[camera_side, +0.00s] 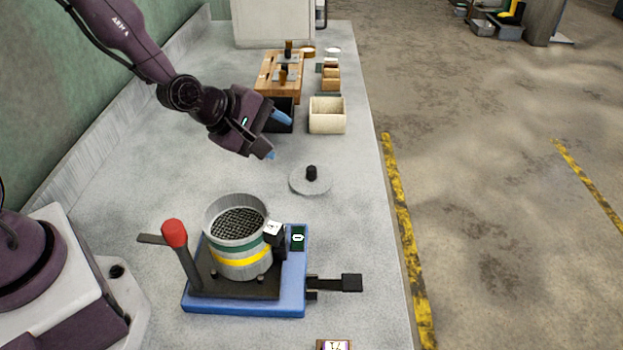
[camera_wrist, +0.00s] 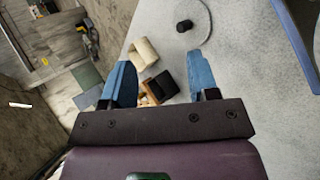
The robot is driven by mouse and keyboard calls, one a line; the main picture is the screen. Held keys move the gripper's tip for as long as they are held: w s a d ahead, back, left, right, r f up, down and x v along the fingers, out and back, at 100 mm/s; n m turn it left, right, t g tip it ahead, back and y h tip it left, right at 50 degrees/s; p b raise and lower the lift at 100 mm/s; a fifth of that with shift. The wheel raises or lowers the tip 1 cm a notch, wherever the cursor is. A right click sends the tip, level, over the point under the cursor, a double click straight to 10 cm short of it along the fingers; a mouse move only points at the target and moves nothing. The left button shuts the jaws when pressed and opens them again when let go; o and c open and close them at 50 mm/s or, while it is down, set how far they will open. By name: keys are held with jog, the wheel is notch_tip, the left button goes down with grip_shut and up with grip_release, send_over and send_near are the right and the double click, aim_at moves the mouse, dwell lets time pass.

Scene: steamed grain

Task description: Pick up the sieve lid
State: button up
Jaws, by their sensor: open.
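The sieve lid (camera_side: 308,184) is a flat grey disc with a black knob, lying on the grey bench to the right of the sieve pot. It also shows at the top of the wrist view (camera_wrist: 203,28), its outer edge partly cut off by the frame. The sieve pot (camera_side: 238,238) is a metal cylinder with green and yellow bands, a dark mesh inside and no lid on it. My gripper (camera_side: 280,137) has blue fingertips, spread and empty, raised above the bench behind and left of the lid. Both fingers show in the wrist view (camera_wrist: 160,82).
The pot stands on a blue base (camera_side: 255,301) with a red-knobbed lever (camera_side: 174,234) and a black handle (camera_side: 340,283). A cream bin (camera_side: 327,115), a black bin (camera_side: 286,124) and a wooden rack (camera_side: 275,84) stand farther back. The bench's right edge is near the lid.

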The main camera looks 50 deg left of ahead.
jog(key=w+a+f+n+t+y, duration=0.2)
jog(key=w+f+n+t, duration=0.25)
jog(key=n, duration=1.35)
send_near(311, 168)
jog(key=shift+w+d+f+g, duration=0.1)
jog(key=shift+w+d+g, duration=0.15)
jog(key=shift+w, duration=0.55)
jog(key=shift+x, duration=1)
jog(key=shift+a+x, duration=0.2)
jog(key=shift+x, duration=2.6)
grip_shut()
